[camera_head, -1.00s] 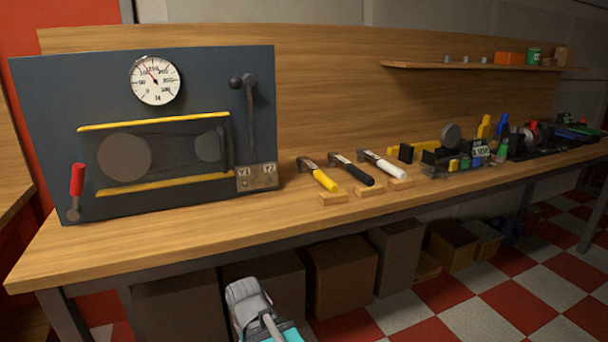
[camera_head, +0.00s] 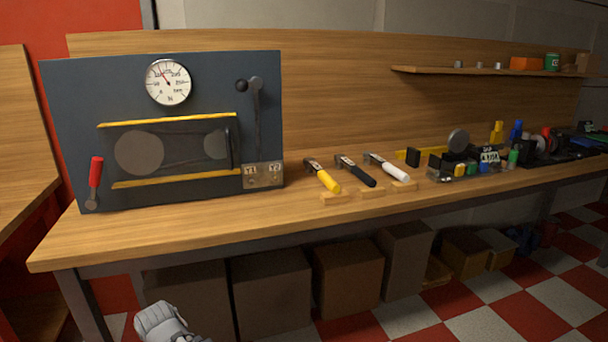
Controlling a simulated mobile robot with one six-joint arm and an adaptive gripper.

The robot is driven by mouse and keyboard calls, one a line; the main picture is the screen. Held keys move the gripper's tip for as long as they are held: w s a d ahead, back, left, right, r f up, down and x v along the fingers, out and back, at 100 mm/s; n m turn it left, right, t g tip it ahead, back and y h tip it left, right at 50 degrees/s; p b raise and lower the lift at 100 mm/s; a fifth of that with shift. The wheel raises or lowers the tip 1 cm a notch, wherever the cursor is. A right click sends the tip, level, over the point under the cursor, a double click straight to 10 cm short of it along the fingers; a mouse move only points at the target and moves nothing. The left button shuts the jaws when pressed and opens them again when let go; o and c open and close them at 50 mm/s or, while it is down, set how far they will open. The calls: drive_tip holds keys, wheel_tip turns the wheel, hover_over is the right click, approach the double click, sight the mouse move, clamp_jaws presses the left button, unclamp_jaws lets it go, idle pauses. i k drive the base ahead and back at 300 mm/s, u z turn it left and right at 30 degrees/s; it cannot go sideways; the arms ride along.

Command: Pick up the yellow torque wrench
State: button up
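The yellow torque wrench (camera_head: 328,181) lies on the workbench, right of the dark machine panel. Its yellow handle points toward the front edge and rests by a small wooden block, and its dark head points back left. Beside it on the right lie a black-handled wrench (camera_head: 361,175) and a white-handled wrench (camera_head: 392,170). A grey-white part of my own arm shows at the bottom edge, below and in front of the bench, well apart from the wrenches. My gripper's fingers cannot be made out.
The workbench (camera_head: 150,235) runs across the view. The dark panel (camera_head: 75,120) with a gauge (camera_head: 168,82), levers and belt window stands at its left. Small parts crowd the bench's right. A shelf (camera_head: 480,73) hangs above. Boxes (camera_head: 347,275) stand beneath. The checkered floor at right is open.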

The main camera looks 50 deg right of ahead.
sight(310, 165)
drive_tip(key=u, duration=0.4)
drive_tip(key=k, duration=1.55)
drive_tip(key=z, duration=0.85)
drive_tip(key=i, duration=0.9)
drive_tip(key=z, duration=0.05)
